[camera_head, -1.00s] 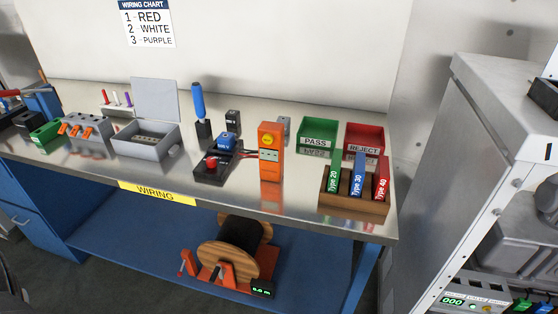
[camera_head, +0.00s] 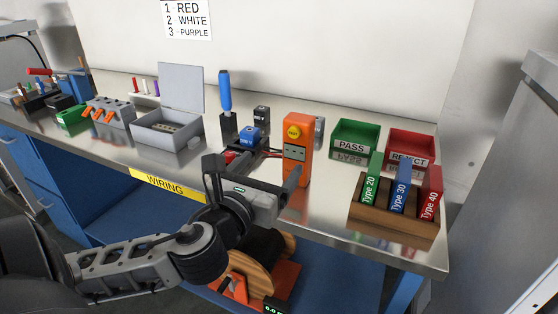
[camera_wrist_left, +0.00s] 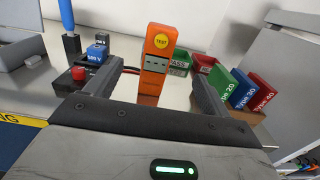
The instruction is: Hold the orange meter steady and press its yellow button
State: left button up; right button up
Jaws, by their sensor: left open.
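The orange meter (camera_head: 297,150) stands upright on the metal workbench, with a round yellow button (camera_head: 294,132) near its top and a grey panel below. In the left wrist view the meter (camera_wrist_left: 155,66) stands ahead, and its yellow button (camera_wrist_left: 161,41) reads TEST. My left gripper (camera_head: 262,172) is open in front of the meter. In the left wrist view its two fingers are spread, one on each side of the meter's lower part, and the meter appears beyond or between the tips; contact is not visible. My right gripper is not in view.
A black fixture with a blue block (camera_head: 249,136) and red button stands left of the meter. A wooden rack (camera_head: 385,222) of coloured Type boxes stands right, before the green PASS bin (camera_head: 358,137) and red REJECT bin (camera_head: 411,146). A grey open box (camera_head: 168,135) is further left.

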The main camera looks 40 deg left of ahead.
aim_at(295, 136)
pick_arm(q)
jog(key=p+x, duration=0.1)
jog(key=x, duration=1.4)
jog(key=shift+w+d, duration=0.1)
jog(key=shift+w, duration=0.15)
jog(key=c, duration=1.4)
jog(key=shift+o, duration=0.2)
